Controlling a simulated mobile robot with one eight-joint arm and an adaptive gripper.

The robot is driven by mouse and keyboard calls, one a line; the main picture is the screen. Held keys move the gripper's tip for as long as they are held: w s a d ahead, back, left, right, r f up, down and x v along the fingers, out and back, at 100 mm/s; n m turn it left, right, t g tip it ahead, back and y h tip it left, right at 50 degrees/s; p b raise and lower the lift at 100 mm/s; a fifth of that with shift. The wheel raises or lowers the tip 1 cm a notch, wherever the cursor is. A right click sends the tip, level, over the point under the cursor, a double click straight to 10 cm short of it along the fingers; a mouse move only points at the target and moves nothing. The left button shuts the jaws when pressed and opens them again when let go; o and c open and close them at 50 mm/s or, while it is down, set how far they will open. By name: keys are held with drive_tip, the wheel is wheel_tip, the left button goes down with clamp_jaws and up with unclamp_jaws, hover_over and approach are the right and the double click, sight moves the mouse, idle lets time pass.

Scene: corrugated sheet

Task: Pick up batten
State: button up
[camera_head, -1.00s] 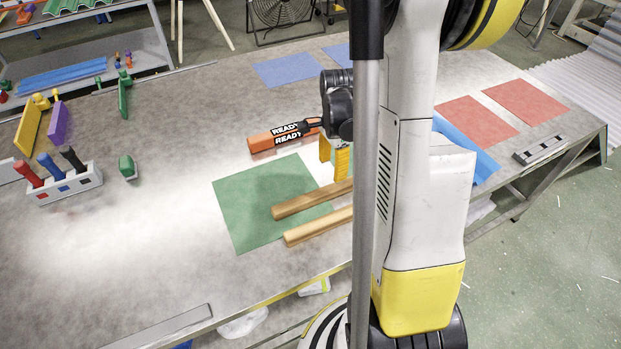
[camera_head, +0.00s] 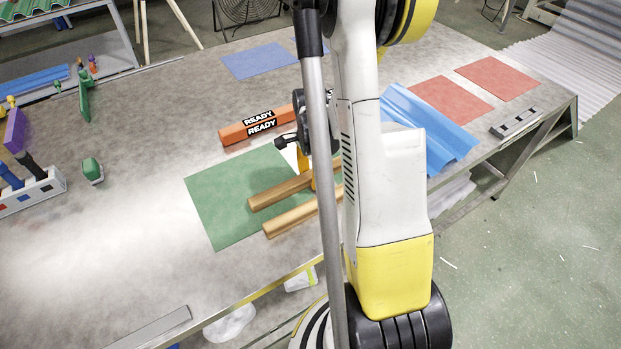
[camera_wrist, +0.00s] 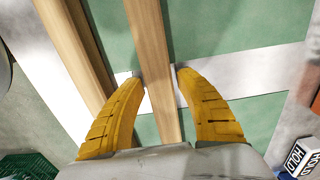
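Two long light-brown wooden battens lie side by side across the green mat (camera_head: 215,205). The far batten (camera_head: 275,190) and the near batten (camera_head: 290,217) both run under my arm, which hides their right ends. In the wrist view my gripper (camera_wrist: 158,74) is open, with its two yellow fingers on either side of the far batten (camera_wrist: 150,35). A gap shows between each finger and the wood. The near batten (camera_wrist: 75,40) is outside the left finger. In the head view my gripper is mostly hidden behind my arm, with a yellow finger (camera_head: 303,160) showing.
An orange READY block (camera_head: 240,130) lies just beyond the mat. A blue corrugated sheet (camera_head: 440,135) and red mats (camera_head: 450,100) are to the right. A small green object (camera_head: 92,170) stands on the left.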

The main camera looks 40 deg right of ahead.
clamp_jaws()
drive_tip(key=shift+r, duration=0.15)
